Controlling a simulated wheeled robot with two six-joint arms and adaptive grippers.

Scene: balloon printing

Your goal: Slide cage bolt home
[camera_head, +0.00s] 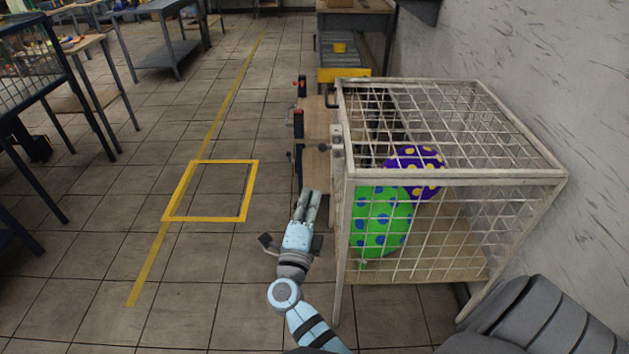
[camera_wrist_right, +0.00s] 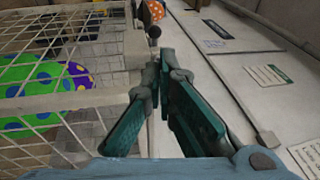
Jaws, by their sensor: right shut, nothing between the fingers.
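The wire cage (camera_head: 455,175) stands at the right in the head view, with a pale frame and mesh sides. Small metal latch hardware (camera_head: 337,142) sits on its left upright. In the right wrist view a dark round knob (camera_wrist_right: 153,31) shows just beyond the fingertips; it looks like the bolt's knob, and how far the bolt sits in is not clear. My right gripper (camera_head: 311,194) is shut and empty, left of the cage's near left post and below the latch hardware. Its fingertips (camera_wrist_right: 163,55) also show in the wrist view. My left gripper is not in view.
A green balloon with blue dots (camera_head: 380,222) and a purple balloon with yellow dots (camera_head: 415,168) are inside the cage. A wall is close on the right. A yellow floor square (camera_head: 252,190) lies left; the floor there is clear.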

